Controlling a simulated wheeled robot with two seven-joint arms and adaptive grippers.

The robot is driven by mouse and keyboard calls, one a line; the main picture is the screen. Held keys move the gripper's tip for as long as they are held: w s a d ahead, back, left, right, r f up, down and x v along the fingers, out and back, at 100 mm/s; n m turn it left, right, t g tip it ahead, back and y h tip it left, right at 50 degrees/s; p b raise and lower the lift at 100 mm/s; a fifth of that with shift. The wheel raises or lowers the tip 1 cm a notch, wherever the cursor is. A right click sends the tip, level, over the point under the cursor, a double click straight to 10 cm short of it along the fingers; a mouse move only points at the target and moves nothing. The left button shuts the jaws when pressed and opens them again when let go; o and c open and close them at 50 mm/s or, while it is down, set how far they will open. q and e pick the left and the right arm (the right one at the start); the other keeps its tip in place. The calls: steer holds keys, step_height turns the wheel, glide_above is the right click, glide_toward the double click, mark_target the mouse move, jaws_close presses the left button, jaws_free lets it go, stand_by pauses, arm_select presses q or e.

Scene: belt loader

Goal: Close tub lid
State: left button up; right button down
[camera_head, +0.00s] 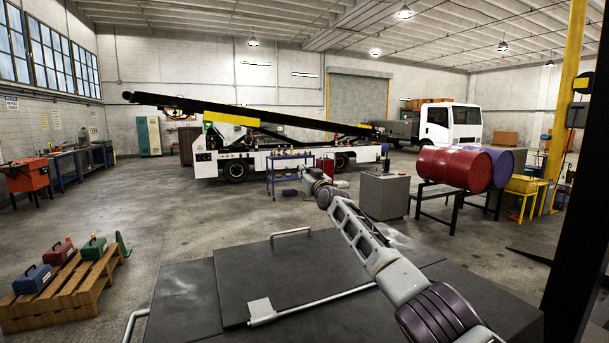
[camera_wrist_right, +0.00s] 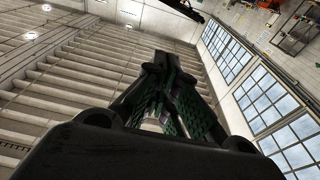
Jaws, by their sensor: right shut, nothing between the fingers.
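A dark grey flat panel (camera_head: 300,278) with a pale bar handle (camera_head: 290,232) at its far edge lies on a larger dark surface (camera_head: 185,300) in the foreground. It looks like a lid lying flat, but I cannot tell for sure that it is the tub's lid. No tub interior shows. A long pale rod (camera_head: 320,299) with a small plate runs along its near side. My right gripper (camera_head: 312,174) is beyond the panel, raised and apart from it. In the right wrist view its fingers (camera_wrist_right: 160,62) are together and empty. My left gripper is not in view.
A grey cabinet (camera_head: 385,194) and a blue cart (camera_head: 290,172) stand beyond the panel. Red and purple drums rest on a stand (camera_head: 450,195) at right. A wooden pallet (camera_head: 65,292) with toolboxes is at left. Open floor lies between pallet and belt loader (camera_head: 280,160).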

steer(key=shift+s+a+f, duration=0.1)
steer(key=shift+s+a, duration=0.05)
steer(key=shift+a, duration=0.05)
steer(key=v, duration=1.1)
steer(key=shift+s+d, duration=0.25)
steer(key=shift+d, duration=0.15)
stand_by(1.2)
stand_by(0.5)
